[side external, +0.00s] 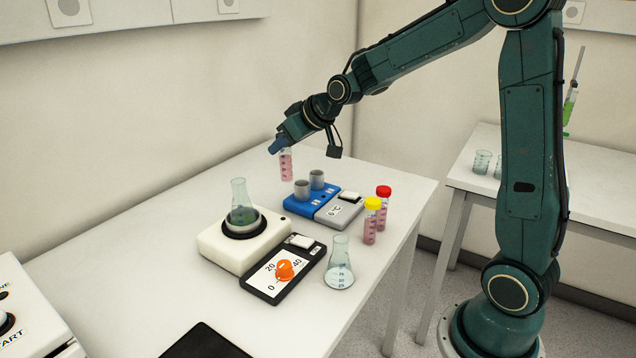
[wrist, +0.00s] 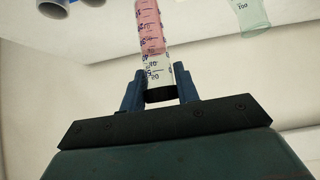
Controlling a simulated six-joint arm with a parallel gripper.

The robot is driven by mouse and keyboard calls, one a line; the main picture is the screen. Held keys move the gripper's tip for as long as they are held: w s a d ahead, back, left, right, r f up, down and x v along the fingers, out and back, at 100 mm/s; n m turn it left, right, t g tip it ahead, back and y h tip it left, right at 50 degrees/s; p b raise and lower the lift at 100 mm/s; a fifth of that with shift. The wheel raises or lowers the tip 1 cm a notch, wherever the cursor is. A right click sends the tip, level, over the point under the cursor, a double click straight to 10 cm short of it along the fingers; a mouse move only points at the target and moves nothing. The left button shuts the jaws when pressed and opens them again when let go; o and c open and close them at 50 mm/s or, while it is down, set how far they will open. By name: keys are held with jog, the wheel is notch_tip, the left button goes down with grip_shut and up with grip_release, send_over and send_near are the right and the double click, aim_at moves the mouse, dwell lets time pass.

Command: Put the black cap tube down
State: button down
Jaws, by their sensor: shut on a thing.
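The black cap tube (side external: 286,165) holds pink liquid and hangs upright from my gripper (side external: 278,144) near the back edge of the table, by the wall. In the side view I cannot tell whether its lower end touches the table. In the wrist view my gripper (wrist: 159,90) has its two blue fingers shut around the capped end of the tube (wrist: 150,30). The black cap (wrist: 160,95) shows between the fingers. In the side view the cap is hidden by the gripper.
A blue device with grey cylinders (side external: 300,205) stands right of the tube. Yellow-capped (side external: 371,222) and red-capped (side external: 384,208) tubes stand at the table's right edge. A flask (side external: 240,205) sits on a white stirrer (side external: 217,240); another flask (side external: 339,270) stands in front.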

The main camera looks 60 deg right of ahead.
jog(key=s+a+r+m, duration=0.1)
jog(key=s+a+r, duration=0.2)
jog(key=a+r, duration=0.15)
jog(key=s+d+m+g+h, duration=0.2)
jog(key=d+m+h, duration=0.15)
jog(key=d, duration=0.25)
jog(key=s+d+r+m+g+h, duration=0.1)
jog(key=s+d+m+h, duration=0.1)
jog(key=d+m, duration=0.25)
jog(key=s+d+m+g+h, duration=0.2)
jog(key=s+d+m+h, duration=0.1)
jog(key=d, duration=0.3)
jog(key=s+d+r+m+g, duration=0.2)
jog(key=s+d+m+g, duration=0.4)
jog(key=s+m+g, duration=0.2)
jog(key=shift+s+d+r+m, duration=0.25)
jog(key=shift+s+m, duration=0.85)
jog(key=shift+m, duration=0.3)
jog(key=shift+f+h, duration=0.1)
jog(key=shift+h, duration=0.15)
notch_tip(320, 180, down, 20)
jog(key=shift+r, duration=0.1)
jog(key=shift+f, duration=0.2)
jog(key=c, duration=1)
grip_release()
jog(key=shift+c, duration=0.2)
